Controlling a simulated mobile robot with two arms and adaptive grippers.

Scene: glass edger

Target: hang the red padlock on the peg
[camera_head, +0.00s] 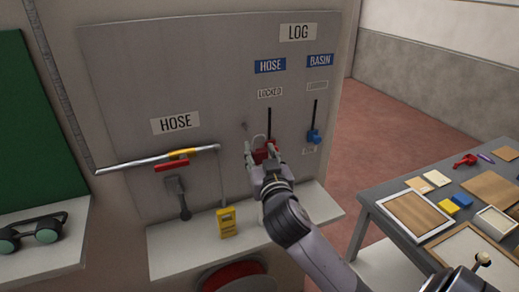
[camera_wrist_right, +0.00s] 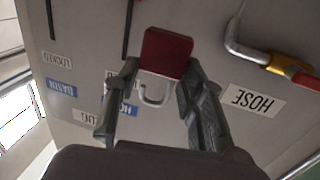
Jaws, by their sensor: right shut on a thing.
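The red padlock (camera_head: 265,154) is between the fingers of my right gripper (camera_head: 262,149), in front of the grey wall panel (camera_head: 215,85). Its pale shackle (camera_head: 259,139) points up. In the right wrist view, which is turned upside down, the red body (camera_wrist_right: 167,52) and the shackle (camera_wrist_right: 153,96) show between the two fingers (camera_wrist_right: 159,75). A small dark stub (camera_head: 244,126) on the panel, up and left of the shackle, may be the peg; the shackle looks apart from it.
A blue handle (camera_head: 314,136) sits at the right slot. A pipe with a yellow and red valve (camera_head: 181,154) is at left. A yellow device (camera_head: 227,222) stands by the shelf (camera_head: 180,258) below. A cluttered table (camera_head: 380,205) is at right.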

